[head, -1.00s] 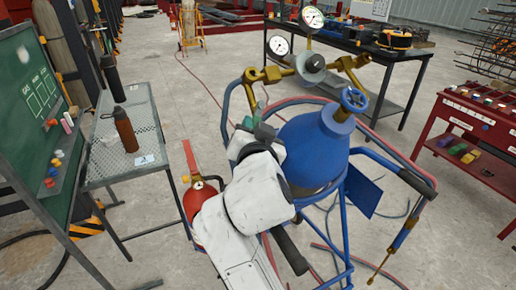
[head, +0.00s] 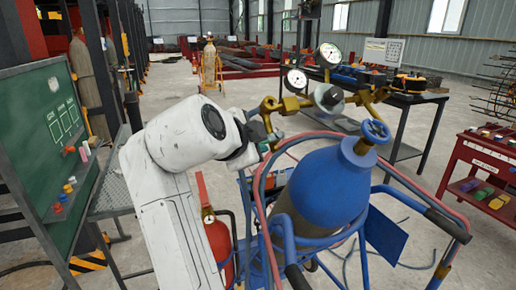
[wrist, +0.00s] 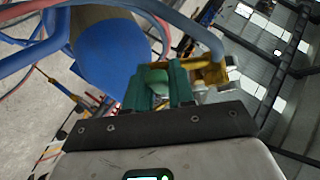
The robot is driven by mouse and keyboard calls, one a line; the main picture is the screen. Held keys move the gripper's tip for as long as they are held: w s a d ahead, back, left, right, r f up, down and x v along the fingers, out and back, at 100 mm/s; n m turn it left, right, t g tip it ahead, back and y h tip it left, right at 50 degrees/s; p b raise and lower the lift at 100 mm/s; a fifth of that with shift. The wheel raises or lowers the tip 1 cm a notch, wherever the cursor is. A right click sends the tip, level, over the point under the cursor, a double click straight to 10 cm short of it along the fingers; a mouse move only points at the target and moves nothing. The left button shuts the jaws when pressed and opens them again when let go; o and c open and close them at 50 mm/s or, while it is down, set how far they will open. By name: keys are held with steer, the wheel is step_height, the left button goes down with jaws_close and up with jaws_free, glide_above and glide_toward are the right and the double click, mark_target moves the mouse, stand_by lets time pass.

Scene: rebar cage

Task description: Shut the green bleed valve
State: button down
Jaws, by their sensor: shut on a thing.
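My gripper (head: 262,146) is at the brass pipework of the regulator, left of the blue gas cylinder (head: 328,188). In the wrist view my gripper (wrist: 166,78) has its teal fingers closed on the green bleed valve (wrist: 157,77). The fingers hide much of the valve, so its turn position cannot be read. The brass fitting (wrist: 208,74) is right beside the fingers. The regulator carries two round gauges (head: 329,55).
A blue handwheel (head: 376,131) tops the cylinder on its blue trolley. Red and blue hoses loop close by the gripper. A red extinguisher (head: 218,240) stands below my arm. A green board (head: 50,130) is at left, and a red cart (head: 490,170) at right.

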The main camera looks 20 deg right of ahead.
steer(key=shift+w+r+m+g, duration=0.2)
steer(key=shift+m+g, duration=0.3)
steer(key=shift+m, duration=0.1)
steer(key=c, duration=1)
jaws_free()
steer(key=shift+c, duration=0.2)
steer(key=v, duration=1)
steer(key=shift+s+a+r, duration=0.2)
steer(key=shift+s+r, duration=0.05)
